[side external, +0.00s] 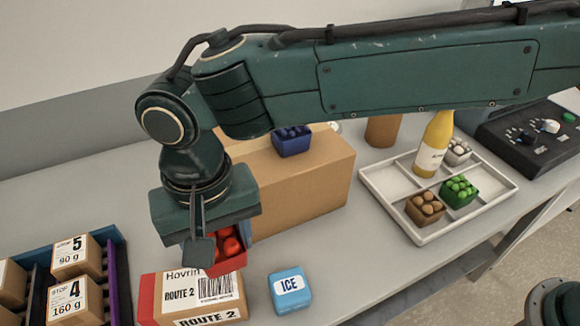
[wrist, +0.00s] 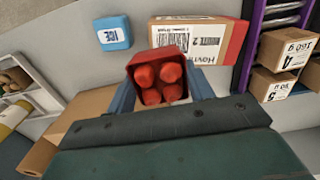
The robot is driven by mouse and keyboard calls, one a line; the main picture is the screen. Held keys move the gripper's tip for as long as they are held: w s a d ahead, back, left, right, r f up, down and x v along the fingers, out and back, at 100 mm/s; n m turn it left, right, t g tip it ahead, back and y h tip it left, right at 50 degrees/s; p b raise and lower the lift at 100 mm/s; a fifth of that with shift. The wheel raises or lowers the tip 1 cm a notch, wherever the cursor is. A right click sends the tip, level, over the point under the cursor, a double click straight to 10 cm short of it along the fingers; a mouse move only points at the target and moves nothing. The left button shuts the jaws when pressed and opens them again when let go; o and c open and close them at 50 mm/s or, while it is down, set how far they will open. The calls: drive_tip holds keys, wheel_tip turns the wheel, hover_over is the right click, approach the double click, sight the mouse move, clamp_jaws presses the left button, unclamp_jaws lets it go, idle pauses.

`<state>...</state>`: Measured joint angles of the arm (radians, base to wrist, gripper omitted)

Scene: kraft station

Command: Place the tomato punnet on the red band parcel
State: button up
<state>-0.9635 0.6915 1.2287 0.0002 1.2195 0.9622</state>
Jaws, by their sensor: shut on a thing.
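The tomato punnet (side external: 238,264) is a red square tub with several red tomatoes, and it also shows in the wrist view (wrist: 135,60). My gripper (side external: 215,250) is shut on it, with one finger on each side in the wrist view (wrist: 163,90). The red band parcel (side external: 200,290) is a brown box with a "ROUTE 2" label and a red band at one end; it also shows in the wrist view (wrist: 210,42). The punnet is upright beside the parcel's edge and overlaps it in both views. I cannot tell its height or any contact.
A blue ICE block (side external: 290,291) stands right of the parcel. A large brown box (side external: 310,190) with a blue punnet (side external: 292,142) on top is behind. A rack (side external: 120,265) of numbered boxes is at left. A white tray (side external: 385,200) holds a bottle and punnets.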

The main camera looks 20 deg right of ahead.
sight(224, 258)
drive_tip(key=shift+f, duration=2)
drive_tip(key=shift+f, duration=0.15)
drive_tip(key=o, duration=1)
wheel_tip(224, 258, up, 12)
drive_tip(key=shift+r, duration=0.15)
drive_tip(key=shift+d, duration=0.15)
